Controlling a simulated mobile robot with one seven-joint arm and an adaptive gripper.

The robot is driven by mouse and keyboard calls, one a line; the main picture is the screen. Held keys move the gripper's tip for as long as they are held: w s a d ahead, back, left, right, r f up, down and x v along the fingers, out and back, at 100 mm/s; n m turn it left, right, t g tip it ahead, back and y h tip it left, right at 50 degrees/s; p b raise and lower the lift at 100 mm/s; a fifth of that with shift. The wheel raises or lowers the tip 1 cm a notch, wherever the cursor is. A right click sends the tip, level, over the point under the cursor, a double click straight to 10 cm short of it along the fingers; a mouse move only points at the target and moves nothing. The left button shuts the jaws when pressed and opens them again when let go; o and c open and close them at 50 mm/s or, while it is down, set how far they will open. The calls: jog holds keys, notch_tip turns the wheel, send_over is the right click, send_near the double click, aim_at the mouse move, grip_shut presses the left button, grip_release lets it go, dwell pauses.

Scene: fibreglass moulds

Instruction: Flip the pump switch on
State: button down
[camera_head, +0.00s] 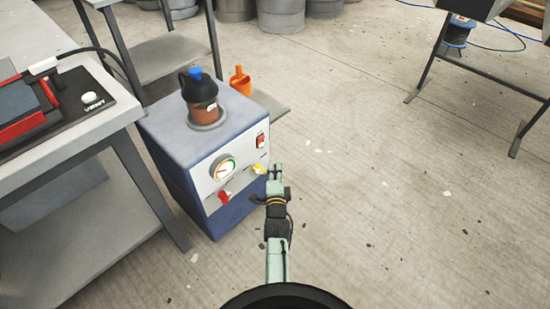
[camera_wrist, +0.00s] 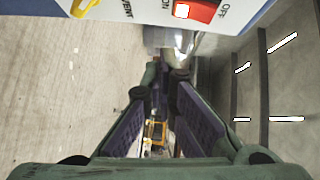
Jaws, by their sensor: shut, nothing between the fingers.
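The pump (camera_head: 165,150) is a blue-grey box on the floor with a white front panel. Its red switch (camera_head: 261,141) is at the panel's upper right. In the wrist view the red rocker switch (camera_wrist: 205,9) is at the top edge, partly cut off, beside the printed words ON and OFF, with a bright white patch at one end. My gripper (camera_head: 275,172) is shut and empty, just in front of the panel's right side, below the switch in the picture. In the wrist view my fingertips (camera_wrist: 165,76) come together apart from the switch; contact is not visible.
A yellow valve handle (camera_head: 259,169), a red handle (camera_head: 224,197) and a dial gauge (camera_head: 223,168) share the panel. A jar with a black top (camera_head: 199,90) stands on the pump. A workbench (camera_head: 75,150) is at left.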

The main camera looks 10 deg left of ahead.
jog(key=s, duration=0.5)
jog(key=shift+s+d+f, duration=0.15)
jog(key=shift+d+f, duration=0.1)
jog(key=shift+d, duration=0.05)
